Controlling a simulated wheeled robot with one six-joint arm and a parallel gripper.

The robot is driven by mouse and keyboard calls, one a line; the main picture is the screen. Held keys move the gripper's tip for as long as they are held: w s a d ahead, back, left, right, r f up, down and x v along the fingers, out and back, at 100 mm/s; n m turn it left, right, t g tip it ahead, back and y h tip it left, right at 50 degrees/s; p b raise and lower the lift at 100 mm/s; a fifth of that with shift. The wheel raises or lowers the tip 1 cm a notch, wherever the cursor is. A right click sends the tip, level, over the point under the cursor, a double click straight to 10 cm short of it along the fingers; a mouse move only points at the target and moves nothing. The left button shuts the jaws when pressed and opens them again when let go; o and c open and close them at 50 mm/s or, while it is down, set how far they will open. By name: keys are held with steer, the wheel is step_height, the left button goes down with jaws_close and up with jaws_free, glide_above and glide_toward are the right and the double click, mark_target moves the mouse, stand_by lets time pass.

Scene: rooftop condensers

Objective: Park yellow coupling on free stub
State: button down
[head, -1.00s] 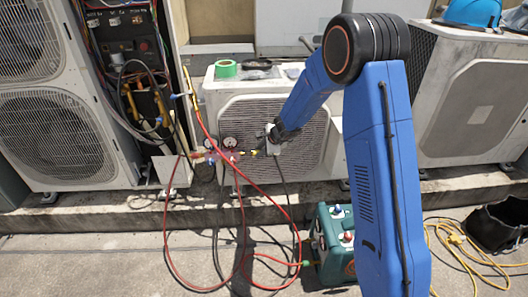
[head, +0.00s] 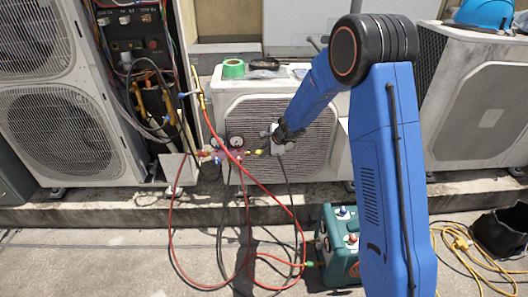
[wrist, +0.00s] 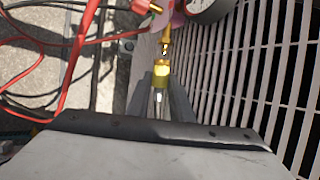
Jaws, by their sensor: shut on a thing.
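My gripper (wrist: 162,92) is shut on the yellow coupling (wrist: 161,72), a small brass-coloured piece between the fingertips. In the head view my gripper (head: 272,140) is in front of the middle condenser's grille, with the yellow coupling (head: 260,152) at its left. A brass fitting (wrist: 166,42) of the gauge manifold (head: 232,152) lies directly in line with the coupling. I cannot tell whether the two touch. The manifold has round gauges and red and blue ends. Which stub is free is too small to tell.
Red hoses (head: 171,230) loop from the manifold to the ground. The middle condenser's grille (wrist: 235,70) is close on the right in the wrist view. A green machine (head: 338,245) and a yellow cable (head: 462,245) are on the ground. Green tape (head: 233,68) lies on top.

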steer(key=shift+a, duration=1.3)
stand_by(1.7)
steer(key=c, duration=1.5)
jaws_free()
steer(key=shift+w, duration=0.1)
steer(key=shift+d, duration=0.15)
steer(key=shift+d, duration=3.85)
steer(key=shift+r, duration=0.15)
